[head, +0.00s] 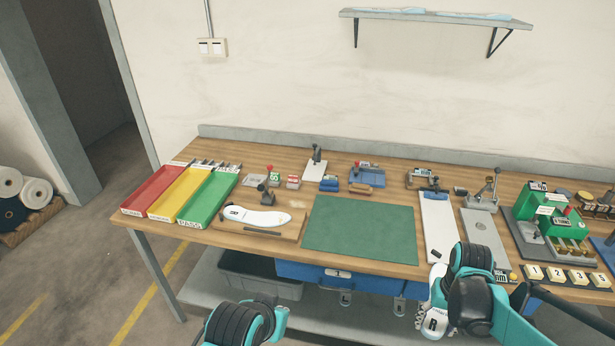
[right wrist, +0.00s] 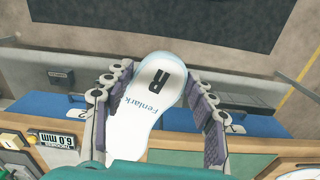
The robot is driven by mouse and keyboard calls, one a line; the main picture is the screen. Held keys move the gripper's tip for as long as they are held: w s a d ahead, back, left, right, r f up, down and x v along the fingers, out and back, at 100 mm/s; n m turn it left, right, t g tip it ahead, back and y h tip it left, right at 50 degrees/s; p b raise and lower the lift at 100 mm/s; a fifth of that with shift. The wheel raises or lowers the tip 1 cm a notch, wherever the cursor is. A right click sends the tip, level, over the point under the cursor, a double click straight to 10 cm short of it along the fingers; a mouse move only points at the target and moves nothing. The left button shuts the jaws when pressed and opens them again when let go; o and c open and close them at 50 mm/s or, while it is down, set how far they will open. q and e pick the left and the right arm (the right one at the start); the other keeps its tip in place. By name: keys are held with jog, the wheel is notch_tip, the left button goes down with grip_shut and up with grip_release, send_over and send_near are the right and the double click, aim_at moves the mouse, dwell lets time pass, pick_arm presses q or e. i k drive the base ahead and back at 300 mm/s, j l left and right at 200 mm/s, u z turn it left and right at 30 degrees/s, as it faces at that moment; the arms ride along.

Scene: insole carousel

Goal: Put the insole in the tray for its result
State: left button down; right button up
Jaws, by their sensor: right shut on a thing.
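My right gripper (right wrist: 156,80) is shut on a white insole (right wrist: 140,118), marked R and Feniark, between its two padded fingers. In the head view this insole (head: 437,318) hangs in front of the table's front edge, partly hidden by my right arm. A red tray (head: 148,194), a yellow tray (head: 178,194) and a green tray (head: 208,197) lie side by side at the table's left end. The green one's front label reads PASS; I cannot read the other labels surely. My left arm shows at the bottom, but its fingers do not.
Another white insole (head: 255,217) lies on a wooden block (head: 290,228). A green mat (head: 360,230) at the table's middle is bare. A white board (head: 438,225), a lever press (head: 485,200) and a green fixture (head: 545,215) stand to the right.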

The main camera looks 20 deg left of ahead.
aim_at(210, 200)
jog(key=i+j, duration=0.1)
jog(key=j, duration=1.1)
jog(key=i+j, duration=0.15)
jog(key=j, duration=0.4)
jog(key=i+j, duration=0.1)
jog(key=j, duration=0.5)
jog(key=i+j, duration=0.1)
jog(key=j, duration=0.5)
jog(key=i+j, duration=0.15)
jog(key=j, duration=0.15)
jog(key=i+j, duration=0.15)
jog(key=j, duration=0.15)
jog(key=i+j+u, duration=0.1)
jog(key=j, duration=0.25)
